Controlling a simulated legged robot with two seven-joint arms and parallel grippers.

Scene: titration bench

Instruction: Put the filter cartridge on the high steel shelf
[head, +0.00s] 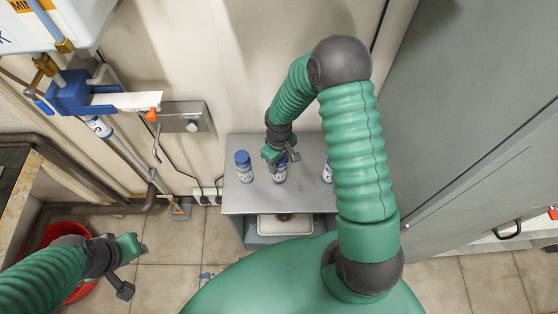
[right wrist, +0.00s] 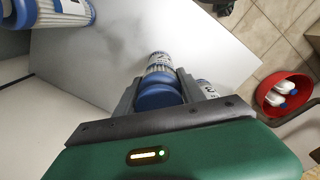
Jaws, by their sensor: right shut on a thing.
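My right gripper (head: 282,157) is shut on a white filter cartridge with a blue cap (head: 280,174), over the grey steel shelf (head: 240,203). In the right wrist view the fingers (right wrist: 158,98) close on the blue cap, and the cartridge's white ribbed body (right wrist: 160,62) shows beyond it. I cannot tell whether its base touches the shelf. Two similar cartridges stand on this shelf, one to the left (head: 243,166) and one to the right (head: 327,174), partly hidden by my arm. My left gripper (head: 134,268) is open and empty at the lower left.
A white tray (head: 285,225) sits below the shelf top. A red bin (right wrist: 284,95) on the floor holds white blue-capped items. A grey cabinet (head: 460,120) stands at the right. A wall box (head: 185,117) and pipes are behind to the left.

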